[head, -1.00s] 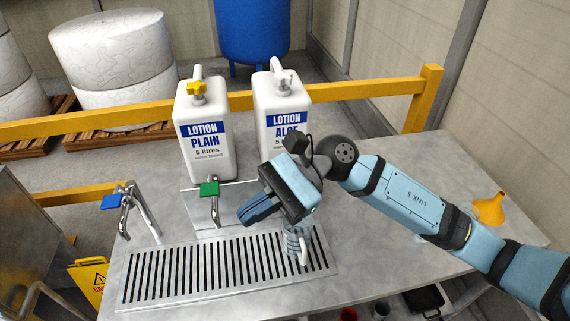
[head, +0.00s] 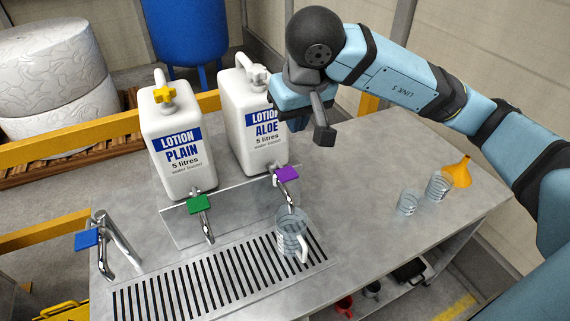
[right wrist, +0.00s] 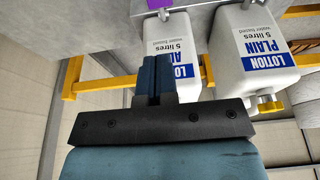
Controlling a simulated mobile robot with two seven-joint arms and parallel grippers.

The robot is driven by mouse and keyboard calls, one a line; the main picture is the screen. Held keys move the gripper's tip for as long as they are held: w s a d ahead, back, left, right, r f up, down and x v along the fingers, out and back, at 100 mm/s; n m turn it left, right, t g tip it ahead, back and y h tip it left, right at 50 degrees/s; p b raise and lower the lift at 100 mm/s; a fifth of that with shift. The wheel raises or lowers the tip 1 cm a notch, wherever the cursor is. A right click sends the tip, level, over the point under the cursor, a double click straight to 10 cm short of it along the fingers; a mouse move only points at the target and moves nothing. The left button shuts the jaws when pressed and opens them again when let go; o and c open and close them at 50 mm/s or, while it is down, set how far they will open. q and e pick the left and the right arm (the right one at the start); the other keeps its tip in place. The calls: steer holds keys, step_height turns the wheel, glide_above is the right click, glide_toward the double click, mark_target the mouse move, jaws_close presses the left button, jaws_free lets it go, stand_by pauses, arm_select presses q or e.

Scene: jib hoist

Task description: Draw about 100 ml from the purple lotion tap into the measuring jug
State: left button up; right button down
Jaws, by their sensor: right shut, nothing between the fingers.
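The purple tap (head: 286,173) sits at the front of the Lotion Aloe container (head: 243,125), its spout pointing down towards the jug. The clear measuring jug (head: 291,236) stands upright on the slotted drain grate beneath that spout, handle towards the front right. I cannot make out any lotion in it. My right gripper (head: 293,124) is raised in front of the Aloe container, above the purple tap and apart from it. In the right wrist view its fingers (right wrist: 156,70) are together and empty, and a bit of the purple tap handle (right wrist: 155,4) shows beyond them. My left gripper is not in view.
The green tap (head: 200,204) fronts the Lotion Plain container (head: 175,140). A blue tap (head: 87,239) stands at the left.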

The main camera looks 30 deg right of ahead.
mark_target(286, 173)
steer(key=shift+f, duration=0.1)
steer(key=p+x, duration=0.1)
steer(key=x, duration=0.3)
steer(key=p+x, duration=0.1)
steer(key=x, duration=0.7)
steer(key=shift+s+f+p, duration=0.3)
steer(key=shift+s+p, duration=0.05)
steer(key=shift+p, duration=0.05)
steer(key=shift+f, duration=0.65)
